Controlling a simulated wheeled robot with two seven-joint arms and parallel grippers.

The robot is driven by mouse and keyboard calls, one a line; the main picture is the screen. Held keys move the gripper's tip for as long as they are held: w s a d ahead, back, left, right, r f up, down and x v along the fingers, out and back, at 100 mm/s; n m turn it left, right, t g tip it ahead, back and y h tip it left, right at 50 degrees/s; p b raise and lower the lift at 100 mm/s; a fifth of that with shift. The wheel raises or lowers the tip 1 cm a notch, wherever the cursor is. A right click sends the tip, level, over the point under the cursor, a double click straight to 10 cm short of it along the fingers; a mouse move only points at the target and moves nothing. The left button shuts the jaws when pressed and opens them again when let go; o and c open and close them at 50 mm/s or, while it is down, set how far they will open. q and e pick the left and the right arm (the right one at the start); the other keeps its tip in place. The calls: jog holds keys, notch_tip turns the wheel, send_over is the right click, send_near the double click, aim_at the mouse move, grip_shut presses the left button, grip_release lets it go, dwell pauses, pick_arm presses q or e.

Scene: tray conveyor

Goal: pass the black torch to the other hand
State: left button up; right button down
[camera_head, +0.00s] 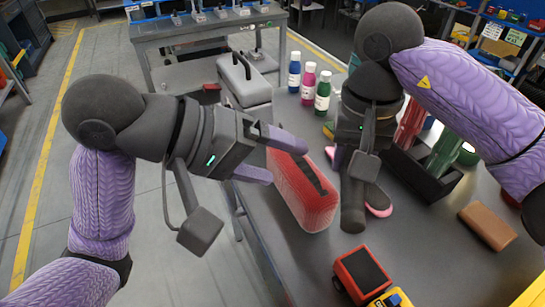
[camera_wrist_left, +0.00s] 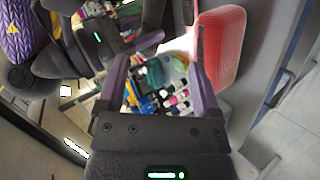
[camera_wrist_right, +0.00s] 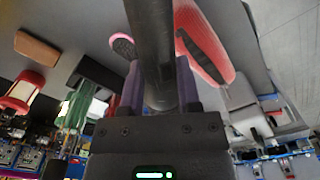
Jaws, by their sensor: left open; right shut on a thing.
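The black torch (camera_head: 352,208) is a dark cylinder that hangs upright below my right gripper (camera_head: 352,158), above the table. In the right wrist view the torch (camera_wrist_right: 152,45) runs between the two purple fingers of my right gripper (camera_wrist_right: 158,90), which is shut on it. My left gripper (camera_head: 286,158) is open and empty to the left of the torch, with its fingers pointing right over the red case. In the left wrist view the open fingers of my left gripper (camera_wrist_left: 158,75) show a clear gap between them.
A red case (camera_head: 300,205) stands at the table's left edge, below my left fingers. A black holder (camera_head: 425,180), a brown block (camera_head: 487,226) and a red-and-black object (camera_head: 361,275) lie right and front.

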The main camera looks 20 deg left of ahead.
aim_at(344, 184)
pick_arm(q)
jog(key=shift+m, duration=0.4)
jog(key=x, duration=0.7)
jog(key=s+d+x, duration=0.1)
jog(key=x, duration=0.3)
jog(key=shift+d+r, duration=0.2)
jog(key=shift+d, duration=0.1)
jog(key=shift+h, duration=0.3)
grip_shut()
pick_arm(e)
jog(key=shift+c, duration=1.2)
grip_release()
